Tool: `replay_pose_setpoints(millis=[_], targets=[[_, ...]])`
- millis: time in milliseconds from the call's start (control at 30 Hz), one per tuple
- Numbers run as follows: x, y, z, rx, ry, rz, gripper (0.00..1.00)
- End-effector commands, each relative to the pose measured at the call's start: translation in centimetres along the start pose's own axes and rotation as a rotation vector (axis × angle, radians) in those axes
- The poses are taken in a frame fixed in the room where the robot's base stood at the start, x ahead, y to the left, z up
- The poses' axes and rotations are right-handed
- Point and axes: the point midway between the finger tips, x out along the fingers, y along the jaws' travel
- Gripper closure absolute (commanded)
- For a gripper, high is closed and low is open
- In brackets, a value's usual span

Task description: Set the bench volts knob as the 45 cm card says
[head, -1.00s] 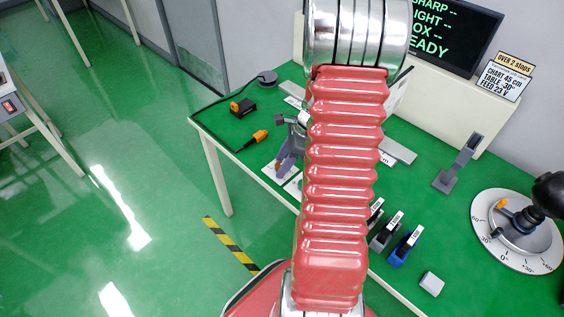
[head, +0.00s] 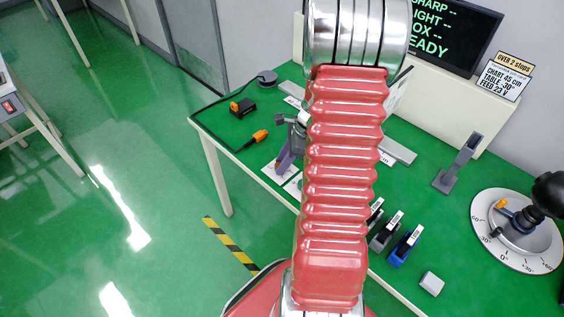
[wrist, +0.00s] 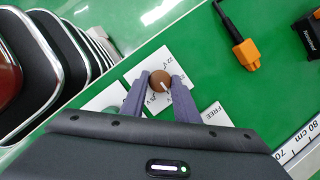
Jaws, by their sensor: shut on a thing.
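The brown round knob (wrist: 157,79) with a white pointer line shows in the wrist view on a white plate (wrist: 150,62). Volt marks are printed around it, too small to read surely. The pointer slants down to the right in the picture. My gripper (wrist: 161,82) is shut on the knob, one grey-purple finger on each side. The card (head: 504,83) on the back wall reads "CHART 45 cm, TABLE -30°, FEED 23 V".
An orange-ended cable (wrist: 246,55) and a black box (wrist: 308,35) lie near the plate. A ruler (wrist: 303,140) lies at right. The head view shows a dial with a black-knobbed lever (head: 518,230), small labelled holders (head: 403,246) and a screen (head: 452,35) reading "READY".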

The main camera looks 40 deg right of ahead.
Motion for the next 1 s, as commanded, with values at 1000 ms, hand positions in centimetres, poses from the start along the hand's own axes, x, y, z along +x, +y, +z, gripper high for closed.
replay_pose_setpoints(millis=[1000], targets=[[0.07,-0.66,0.26,-0.674,0.001,0.277,0.95]])
